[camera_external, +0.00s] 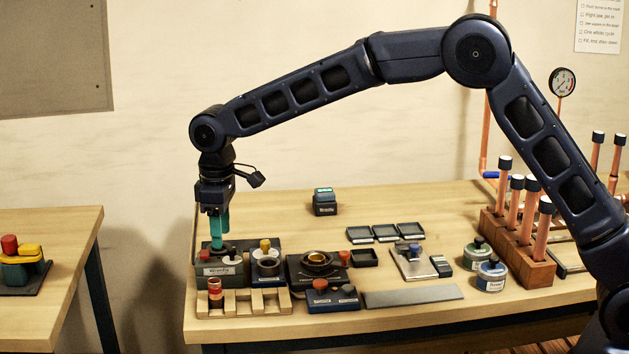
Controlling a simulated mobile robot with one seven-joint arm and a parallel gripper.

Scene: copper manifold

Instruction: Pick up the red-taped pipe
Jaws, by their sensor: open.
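My gripper (218,243) has teal fingers and points down at the left end of the table, right over a dark grey labelled box (222,270). Its jaws are open; the gap between the fingers is hard to see from here. A short upright piece with red and copper-coloured bands (215,293) stands in a pale wooden rack (262,302), in front of and below my gripper. It may be the red-taped pipe, but it is too small to be sure. Several copper pipes with dark caps (504,185) stand in a brown wooden block (520,262) at the right; I see no clear red tape on them.
Dark fixtures with knobs (318,270) crowd the table right of my gripper. Small black trays (385,233), two round tins (491,275) and a grey strip (412,296) lie farther right. A dark block (325,202) stands behind. The table's back middle is mostly clear.

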